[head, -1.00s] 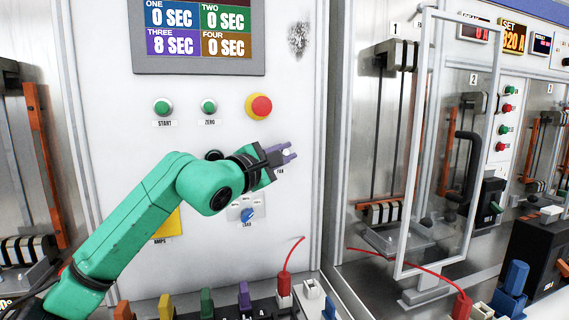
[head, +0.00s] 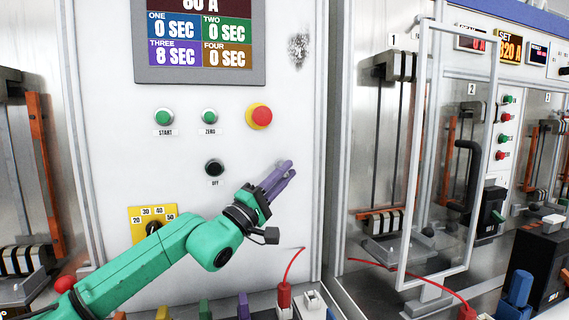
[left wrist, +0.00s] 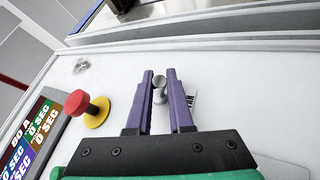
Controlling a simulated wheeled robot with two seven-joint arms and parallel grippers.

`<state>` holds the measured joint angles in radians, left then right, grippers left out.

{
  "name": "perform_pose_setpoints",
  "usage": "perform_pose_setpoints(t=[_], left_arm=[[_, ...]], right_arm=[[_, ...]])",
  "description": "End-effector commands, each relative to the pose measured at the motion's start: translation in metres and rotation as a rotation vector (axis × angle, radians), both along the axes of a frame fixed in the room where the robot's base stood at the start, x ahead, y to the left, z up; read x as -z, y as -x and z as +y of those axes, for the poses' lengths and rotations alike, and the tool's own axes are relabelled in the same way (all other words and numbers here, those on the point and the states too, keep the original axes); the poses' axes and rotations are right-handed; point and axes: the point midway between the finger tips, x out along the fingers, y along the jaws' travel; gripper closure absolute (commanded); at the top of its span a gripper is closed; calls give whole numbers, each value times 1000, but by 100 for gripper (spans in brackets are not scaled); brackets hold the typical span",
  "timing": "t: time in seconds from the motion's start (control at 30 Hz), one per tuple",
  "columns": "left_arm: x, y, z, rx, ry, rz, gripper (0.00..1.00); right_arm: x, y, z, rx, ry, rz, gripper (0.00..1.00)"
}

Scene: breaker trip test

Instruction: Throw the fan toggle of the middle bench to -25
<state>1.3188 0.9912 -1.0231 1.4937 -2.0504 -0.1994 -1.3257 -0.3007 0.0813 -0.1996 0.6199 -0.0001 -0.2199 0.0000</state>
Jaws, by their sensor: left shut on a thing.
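The fan toggle (left wrist: 160,84) is a small metal lever with a rounded end on the white panel, beside a partly covered label. My left gripper (left wrist: 160,74) has its purple fingers on both sides of the toggle and is shut on it. In the head view my left gripper (head: 285,170) reaches up to the panel's right part, below the red emergency button (head: 259,116), and hides the toggle. The toggle's exact tilt is hard to tell. My right gripper is not in view.
The panel holds green START (head: 163,117) and ZERO (head: 209,116) buttons, a black OFF knob (head: 214,168) and a yellow amps dial (head: 140,229). A display (head: 200,45) is above. A red cable (head: 291,266) stands below. A clear framed door (head: 440,160) is at right.

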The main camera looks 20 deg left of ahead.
Motion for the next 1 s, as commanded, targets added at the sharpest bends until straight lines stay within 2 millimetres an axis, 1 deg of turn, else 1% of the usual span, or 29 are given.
perform_pose_setpoints(t=[0.03, 0.13, 0.53, 0.57, 0.6, 0.63, 0.9, 1.0], left_arm=[[0, 0, -1, 2, -7, -4, 100], [2, -1, -1, 2, -14, -15, 100], [5, 0, -2, 4, -18, -20, 100], [5, -1, -2, 4, -19, -19, 69], [4, -1, -2, 3, -18, -20, 54], [4, -1, -2, 3, -17, -20, 51], [3, 0, 0, 2, -16, -21, 51], [7, 3, 2, 1, -16, -20, 51]], right_arm=[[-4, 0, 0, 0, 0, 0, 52], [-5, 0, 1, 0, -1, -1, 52], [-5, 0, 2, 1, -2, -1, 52], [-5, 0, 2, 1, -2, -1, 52], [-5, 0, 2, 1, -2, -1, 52], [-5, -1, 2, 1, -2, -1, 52], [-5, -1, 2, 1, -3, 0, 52], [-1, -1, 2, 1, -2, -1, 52]])
